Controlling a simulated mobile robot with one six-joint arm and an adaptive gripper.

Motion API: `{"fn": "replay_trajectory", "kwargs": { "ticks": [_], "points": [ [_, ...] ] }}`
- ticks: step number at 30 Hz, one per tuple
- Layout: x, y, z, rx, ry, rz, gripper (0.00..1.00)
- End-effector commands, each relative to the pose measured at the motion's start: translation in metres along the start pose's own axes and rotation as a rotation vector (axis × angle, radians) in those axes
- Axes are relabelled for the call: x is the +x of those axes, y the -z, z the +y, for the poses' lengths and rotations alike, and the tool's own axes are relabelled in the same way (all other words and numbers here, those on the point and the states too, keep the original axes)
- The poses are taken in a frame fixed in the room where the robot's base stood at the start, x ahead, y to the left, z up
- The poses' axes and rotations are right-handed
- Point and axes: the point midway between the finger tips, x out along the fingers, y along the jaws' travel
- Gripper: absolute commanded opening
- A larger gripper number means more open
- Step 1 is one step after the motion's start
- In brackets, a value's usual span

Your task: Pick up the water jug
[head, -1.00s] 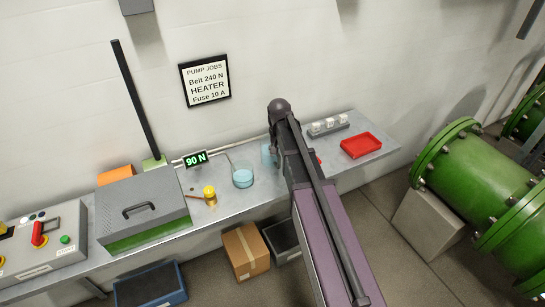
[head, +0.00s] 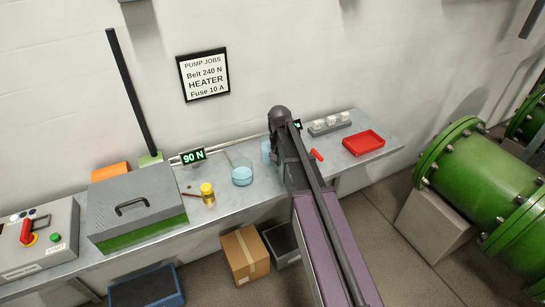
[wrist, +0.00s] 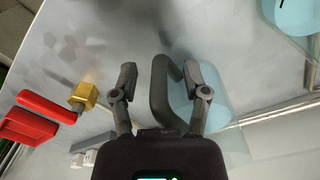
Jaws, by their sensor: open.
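The water jug is pale blue and see-through, with a dark grey curved handle. In the head view a sliver of the jug (head: 266,152) shows just left of my arm, which hides the rest. In the wrist view its body (wrist: 218,115) lies behind my right-hand finger. My gripper (wrist: 162,72) is open, with the jug's handle between its two fingers. There appears to be a gap on the left side of the handle; contact on the right side is unclear. In the head view my gripper is hidden behind my arm.
A glass bowl of blue liquid (head: 242,174) stands left of the jug, with a yellow jar (head: 208,194) beyond it. A red-handled brass part (wrist: 84,95) and a red tray (head: 380,139) lie on the other side. A wall (head: 290,60) is close behind the bench.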

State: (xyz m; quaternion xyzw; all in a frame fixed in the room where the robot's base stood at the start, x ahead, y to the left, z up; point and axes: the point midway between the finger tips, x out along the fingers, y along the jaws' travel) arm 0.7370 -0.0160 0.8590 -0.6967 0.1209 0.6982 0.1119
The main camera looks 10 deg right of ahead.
Motion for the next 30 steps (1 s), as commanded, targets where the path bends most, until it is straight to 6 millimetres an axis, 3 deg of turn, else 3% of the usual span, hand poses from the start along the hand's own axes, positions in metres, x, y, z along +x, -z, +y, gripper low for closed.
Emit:
{"fn": "replay_trajectory", "kwargs": {
  "ticks": [19, 20, 25, 30],
  "points": [
    [0.0015, 0.0, 0.0, 0.0, 0.0, 0.0, 0.6],
    [0.0015, 0.0, 0.0, 0.0, 0.0, 0.0, 0.54],
    [0.0015, 0.0, 0.0, 0.0, 0.0, 0.0, 0.03],
    [0.0014, 0.0001, -0.0001, 0.0, 0.0, 0.0, 0.0]
  ]
}}
